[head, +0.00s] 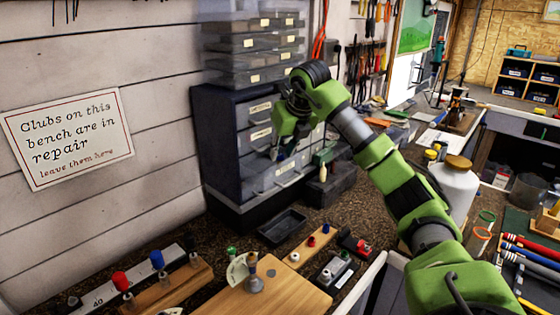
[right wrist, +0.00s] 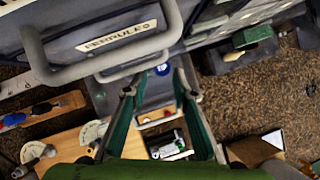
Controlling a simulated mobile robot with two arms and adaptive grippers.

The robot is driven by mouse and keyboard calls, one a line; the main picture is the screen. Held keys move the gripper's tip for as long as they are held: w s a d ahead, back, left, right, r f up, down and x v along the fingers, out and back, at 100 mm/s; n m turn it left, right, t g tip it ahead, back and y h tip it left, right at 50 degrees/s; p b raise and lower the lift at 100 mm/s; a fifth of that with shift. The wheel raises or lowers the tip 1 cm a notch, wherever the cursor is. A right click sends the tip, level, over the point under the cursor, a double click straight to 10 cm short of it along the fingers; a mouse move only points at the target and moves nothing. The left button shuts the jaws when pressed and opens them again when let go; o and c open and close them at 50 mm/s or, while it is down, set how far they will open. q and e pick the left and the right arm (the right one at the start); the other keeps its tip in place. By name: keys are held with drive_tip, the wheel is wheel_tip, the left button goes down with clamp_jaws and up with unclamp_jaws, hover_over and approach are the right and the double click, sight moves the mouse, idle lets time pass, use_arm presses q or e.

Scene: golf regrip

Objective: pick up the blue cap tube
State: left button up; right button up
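A blue-capped tube (head: 157,260) stands upright in a wooden rack (head: 172,286) at the lower left of the head view, between a red-capped one (head: 121,282) and a black-capped one (head: 192,251). In the right wrist view a blue cap (right wrist: 14,119) shows at the left edge. My right gripper (head: 279,150) is raised in front of the dark drawer cabinet, well apart from that rack. Its two fingers (right wrist: 158,90) are spread in the right wrist view, with no held object visible. A blue disc (right wrist: 162,69) shows between them; I cannot tell what it is. My left gripper is out of view.
The drawer cabinet (head: 228,140) stands close behind my right gripper, its handles (right wrist: 110,62) near the wrist. A black tray (head: 283,227), a small wooden strip with pegs (head: 310,247) and a wooden board (head: 232,301) lie on the bench. A white jar (head: 455,185) stands right.

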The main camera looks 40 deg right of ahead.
sight(281, 156)
drive_tip(key=p+x, duration=0.1)
drive_tip(key=x, duration=0.2)
drive_tip(key=shift+w+d+f+p, duration=0.15)
drive_tip(key=shift+d+f+p, duration=0.1)
drive_tip(key=shift+p, duration=0.1)
drive_tip(key=shift+w+d+f, duration=0.1)
drive_tip(key=shift+w+f, duration=0.2)
drive_tip(key=shift+f, duration=0.15)
clamp_jaws()
drive_tip(key=shift+s+r, duration=0.1)
